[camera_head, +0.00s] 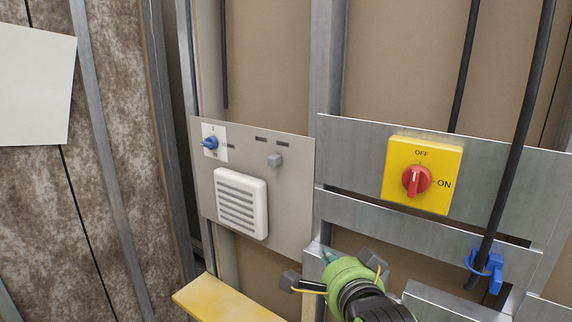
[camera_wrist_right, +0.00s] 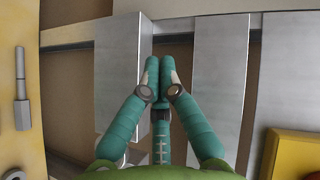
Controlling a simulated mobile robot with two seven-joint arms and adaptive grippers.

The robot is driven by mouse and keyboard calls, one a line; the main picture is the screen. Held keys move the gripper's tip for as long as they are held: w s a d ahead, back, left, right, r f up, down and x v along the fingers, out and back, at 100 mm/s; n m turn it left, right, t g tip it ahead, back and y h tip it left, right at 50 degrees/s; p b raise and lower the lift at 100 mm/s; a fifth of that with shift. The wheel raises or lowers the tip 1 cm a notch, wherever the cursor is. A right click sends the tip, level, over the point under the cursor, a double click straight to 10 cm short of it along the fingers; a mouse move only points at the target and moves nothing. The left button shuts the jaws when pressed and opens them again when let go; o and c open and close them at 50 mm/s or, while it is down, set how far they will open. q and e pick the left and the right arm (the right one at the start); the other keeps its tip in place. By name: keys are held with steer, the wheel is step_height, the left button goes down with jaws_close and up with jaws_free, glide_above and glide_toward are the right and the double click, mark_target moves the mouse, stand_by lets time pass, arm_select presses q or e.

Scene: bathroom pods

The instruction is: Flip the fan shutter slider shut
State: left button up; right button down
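A grey panel (camera_head: 292,209) on the wall stud carries a small grey block-shaped knob (camera_head: 275,160), which looks like the shutter slider. Two dark labels sit above it. A white louvred fan cover (camera_head: 241,203) is below and left of the knob. Whether the shutter is open cannot be told. My right gripper (camera_head: 326,257) is below and right of the knob, clear of it. In the right wrist view, its teal fingers (camera_wrist_right: 158,66) are closed together at the tips with nothing between them, in front of metal strips. My left gripper is out of view.
A blue rotary switch (camera_head: 210,143) is at the panel's upper left. A yellow isolator box (camera_head: 439,173) with a red knob is on the right. A yellow ledge (camera_head: 225,300) lies below the panel. A black cable with a blue clamp (camera_head: 485,268) hangs at right.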

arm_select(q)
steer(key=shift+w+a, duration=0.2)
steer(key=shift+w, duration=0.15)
arm_select(e)
steer(key=a+r+m+t, duration=0.3)
steer(key=r, duration=1)
steer(key=shift+w+r+m+y, duration=0.25)
steer(key=shift+r+m+y, duration=0.1)
steer(key=shift+m+y, duration=0.05)
steer(key=p, duration=0.5)
glide_toward(284, 157)
steer(key=w+d, duration=0.2)
steer(key=w, duration=0.1)
steer(key=shift+w+d, duration=0.1)
steer(key=shift+w, duration=0.25)
steer(key=a, duration=0.1)
steer(key=w+a+p, duration=0.1)
steer(key=shift+w+a, duration=0.2)
steer(key=shift+a, duration=0.15)
steer(key=shift+w+a+f, duration=0.25)
steer(key=shift+w+a, duration=0.05)
steer(key=shift+w, duration=0.05)
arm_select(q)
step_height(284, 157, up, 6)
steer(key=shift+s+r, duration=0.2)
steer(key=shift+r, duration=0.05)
arm_select(e)
steer(key=shift+s+d, duration=0.1)
